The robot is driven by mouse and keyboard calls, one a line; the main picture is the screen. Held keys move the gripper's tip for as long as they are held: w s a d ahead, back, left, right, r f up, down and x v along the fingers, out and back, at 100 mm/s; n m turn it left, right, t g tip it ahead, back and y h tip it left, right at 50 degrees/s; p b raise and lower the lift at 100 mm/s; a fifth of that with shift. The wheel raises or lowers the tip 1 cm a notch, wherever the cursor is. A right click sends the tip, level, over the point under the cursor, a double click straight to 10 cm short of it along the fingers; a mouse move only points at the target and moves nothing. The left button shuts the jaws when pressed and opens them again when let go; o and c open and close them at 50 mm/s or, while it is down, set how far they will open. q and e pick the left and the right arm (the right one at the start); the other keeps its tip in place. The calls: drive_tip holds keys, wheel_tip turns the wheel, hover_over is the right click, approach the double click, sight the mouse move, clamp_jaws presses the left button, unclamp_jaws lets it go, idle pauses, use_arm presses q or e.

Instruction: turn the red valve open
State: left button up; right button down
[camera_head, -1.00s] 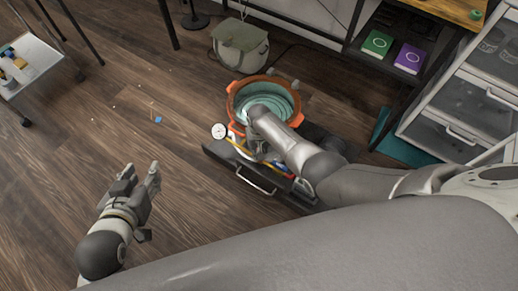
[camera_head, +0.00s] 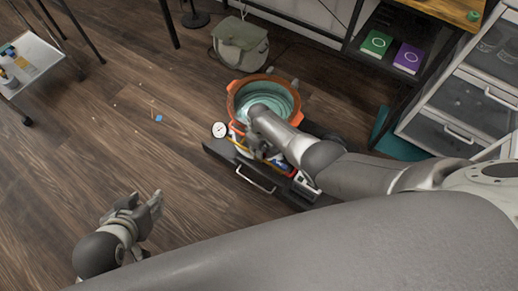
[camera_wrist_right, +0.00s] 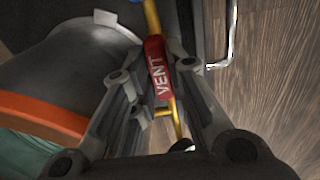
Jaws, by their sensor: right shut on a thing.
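The red valve handle (camera_wrist_right: 158,70), lettered VENT, sits on a yellow pipe (camera_wrist_right: 152,18) in the right wrist view. My right gripper (camera_wrist_right: 152,76) is shut on this handle, with one finger on each side. In the head view my right gripper (camera_head: 258,146) is beside the orange-rimmed pot, and my own wrist and the gripper hide most of the valve. A round white gauge (camera_head: 219,130) stands just left of it. My left gripper (camera_head: 143,203) looks open and empty, low over the floor at the lower left.
The orange pot (camera_head: 233,102) with a teal inside stands on a dark wheeled base with a metal handle (camera_head: 255,181). A green-grey bag (camera_head: 240,43) lies behind it. A drawer unit (camera_head: 455,110) stands at right, a white cart (camera_head: 40,62) at far left. The wooden floor between is mostly clear.

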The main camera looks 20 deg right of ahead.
idle(0.5)
drive_tip(key=c, duration=1.4)
unclamp_jaws()
drive_tip(key=shift+r, duration=0.1)
drive_tip(key=shift+r, duration=5.9)
